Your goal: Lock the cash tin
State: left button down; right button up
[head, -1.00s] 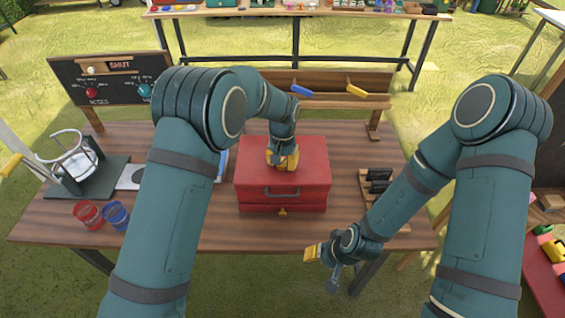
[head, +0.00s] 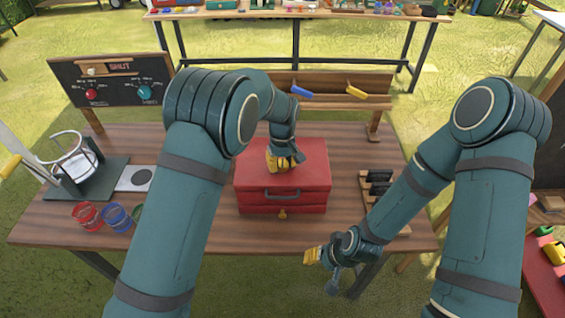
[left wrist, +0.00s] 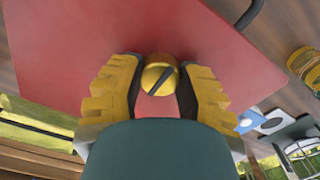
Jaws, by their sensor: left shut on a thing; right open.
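The red cash tin (head: 300,182) sits closed on the wooden table, with a grey handle and a small gold catch (head: 282,214) on its front. My left gripper (head: 285,165) points down at the tin's lid. In the left wrist view its yellow fingers (left wrist: 162,92) are on either side of a round gold knob (left wrist: 158,77) with a dark slanting slot, above the red lid (left wrist: 110,45). It is shut on this knob, which it hides in the head view. My right gripper (head: 318,268) is open and empty, off the table's front edge.
A board with dials (head: 115,82) and a wire-topped stand (head: 68,160) are at the left. Red (head: 87,215) and blue (head: 116,217) cups stand at front left. A dark rack (head: 378,190) is right of the tin. A wooden rail (head: 330,82) runs behind.

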aim_at(282, 163)
pick_arm(q)
jog(key=shift+s+f, duration=0.1)
dwell(0.3)
jog(key=shift+c, duration=2.3)
grip_release()
notch_tip(282, 163, up, 12)
